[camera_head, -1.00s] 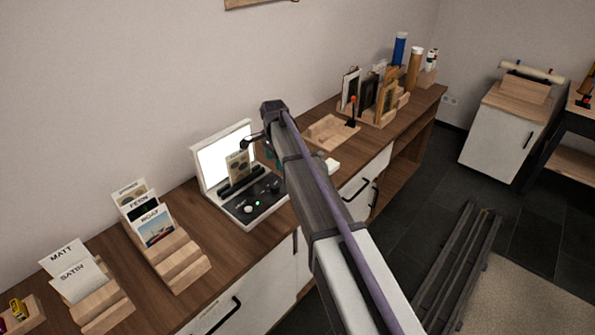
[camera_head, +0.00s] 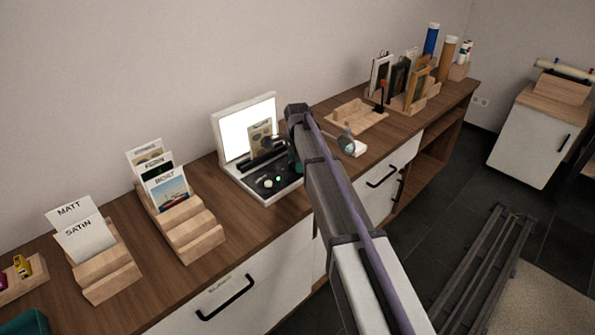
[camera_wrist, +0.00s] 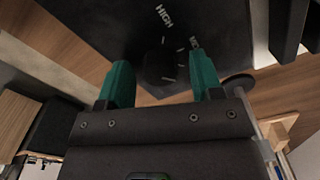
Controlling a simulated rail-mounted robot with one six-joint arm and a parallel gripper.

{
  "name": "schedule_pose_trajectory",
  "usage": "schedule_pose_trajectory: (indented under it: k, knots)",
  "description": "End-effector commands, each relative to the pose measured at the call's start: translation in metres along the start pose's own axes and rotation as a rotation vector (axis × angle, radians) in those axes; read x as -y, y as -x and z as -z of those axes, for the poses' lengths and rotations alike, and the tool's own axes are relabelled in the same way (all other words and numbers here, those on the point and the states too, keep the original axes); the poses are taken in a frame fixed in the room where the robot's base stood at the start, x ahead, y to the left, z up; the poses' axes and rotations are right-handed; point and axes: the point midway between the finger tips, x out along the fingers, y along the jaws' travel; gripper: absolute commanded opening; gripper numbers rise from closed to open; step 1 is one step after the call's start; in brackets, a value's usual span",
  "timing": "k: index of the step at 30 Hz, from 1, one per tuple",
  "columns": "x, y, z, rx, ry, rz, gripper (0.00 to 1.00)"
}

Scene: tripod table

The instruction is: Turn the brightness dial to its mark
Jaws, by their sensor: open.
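The light box stands on the wooden counter, with a lit white screen (camera_head: 249,127) and a black control panel (camera_head: 265,188) in front. In the head view my arm hides most of the gripper.
A card (camera_head: 262,138) stands before the screen. Wooden card racks (camera_head: 190,228) stand left of the box. An empty wooden tray (camera_head: 358,116) and a rack of frames (camera_head: 408,92) stand to its right. A small white item (camera_head: 355,148) is near the counter's front edge.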

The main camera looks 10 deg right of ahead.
Motion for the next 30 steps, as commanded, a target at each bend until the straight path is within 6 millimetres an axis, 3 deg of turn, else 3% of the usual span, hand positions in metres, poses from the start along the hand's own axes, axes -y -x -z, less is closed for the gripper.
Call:
schedule_pose_trajectory:
  k: [6,21,30]
  knots:
    - [0.0,0.0018,0.0,0.0,0.0,0.0,0.58]
    - [-0.0001,0.0016,0.0,0.0,0.0,0.0,0.11]
    - [-0.0001,0.0016,0.0,0.0,0.031,0.0,0.11]
